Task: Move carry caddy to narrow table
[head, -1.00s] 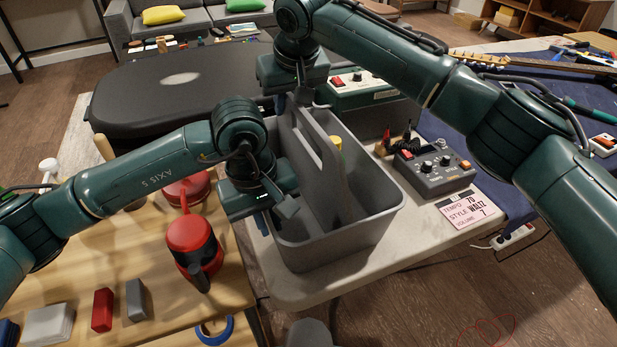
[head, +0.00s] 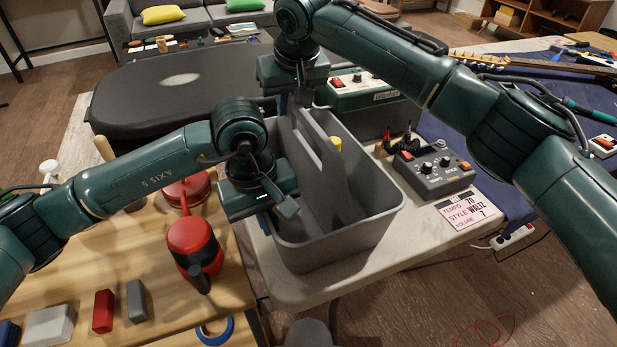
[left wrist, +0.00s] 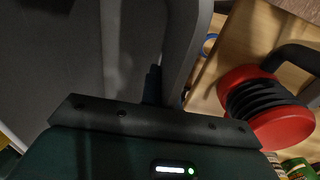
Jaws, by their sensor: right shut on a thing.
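The grey carry caddy (head: 365,228), an open bin with a tall central handle, is upright over the pale narrow table (head: 285,290), near its front left edge. Whether its base touches the top is hard to tell. My right gripper (head: 302,97) is shut on the caddy at the far end of its handle; the fingertips are partly hidden. My left gripper (head: 268,212) is at the caddy's left wall. In the left wrist view a dark finger (left wrist: 152,85) lies beside the grey wall of the caddy; the jaw gap is hidden.
A wooden bench (head: 90,270) at left holds a red-and-black tool (head: 192,240), a red block (head: 103,311) and a blue ring (head: 216,331). A grey control box (head: 434,172) and pink card (head: 461,208) lie right of the caddy. A black case (head: 170,95) is behind.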

